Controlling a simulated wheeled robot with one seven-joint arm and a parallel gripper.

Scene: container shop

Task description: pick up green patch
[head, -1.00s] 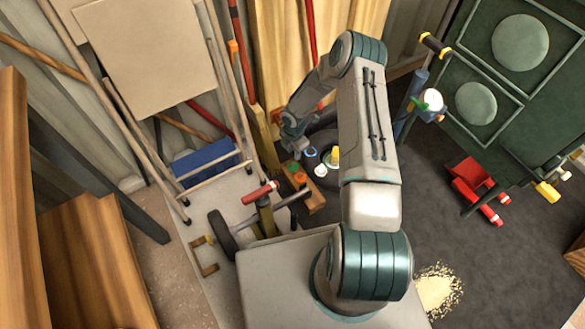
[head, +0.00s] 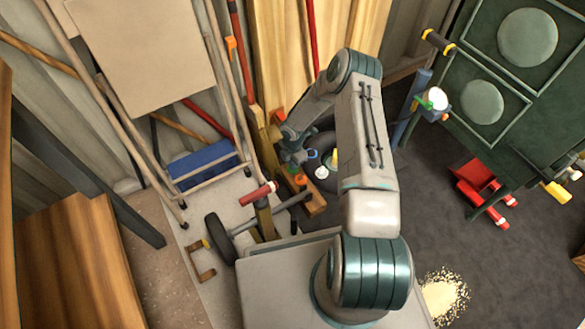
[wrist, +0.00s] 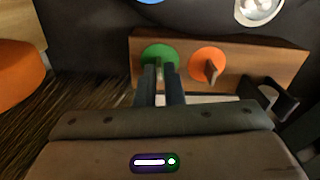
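The green patch (wrist: 159,53) is a flat disc on a wooden block (wrist: 268,58) in the wrist view, left of an orange disc (wrist: 207,57) with an upright tab. My gripper (wrist: 160,72) has both dark fingers right at the near edge of the green patch, with only a narrow gap between them. The fingers hide part of the patch, and I cannot tell whether they press on its tab. In the head view, my gripper (head: 293,157) is low over the block (head: 314,203), and the green patch is hidden there.
A dark tyre (head: 325,172) lies just right of the block. A red-handled tool (head: 258,193) is close to the front left, and a blue box (head: 204,164) is farther left. A dark hook-shaped piece (wrist: 281,98) stands near the right finger. Open floor (head: 440,190) lies to the right.

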